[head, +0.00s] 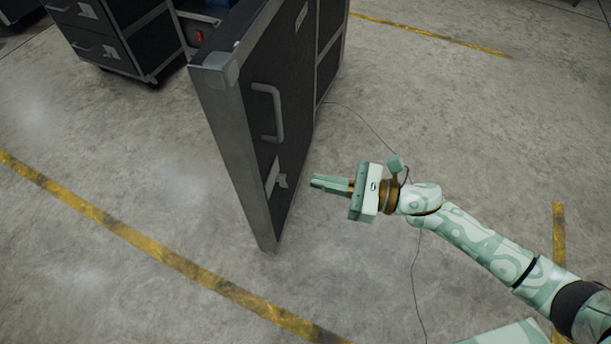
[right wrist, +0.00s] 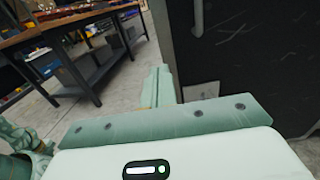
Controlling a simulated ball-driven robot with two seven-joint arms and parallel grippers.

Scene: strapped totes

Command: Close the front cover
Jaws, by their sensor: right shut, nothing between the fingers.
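The front cover (head: 228,130) is a dark panel with a grey metal frame, standing open and swung out from a black case (head: 329,38). A grey bar handle (head: 268,112) is on its right-hand face. My right gripper (head: 315,182) is shut and empty, a little to the right of the cover's lower part; a small gap shows between them. In the right wrist view the shut fingers (right wrist: 158,84) point forward beside the cover's dark face (right wrist: 240,60), which fills the right side. My left gripper is not in view.
A drawer cabinet (head: 115,35) stands at the back left. The concrete floor around the cover is clear, with yellow tape lines (head: 150,245). A thin cable (head: 365,122) lies on the floor. A workbench (right wrist: 65,40) shows in the right wrist view.

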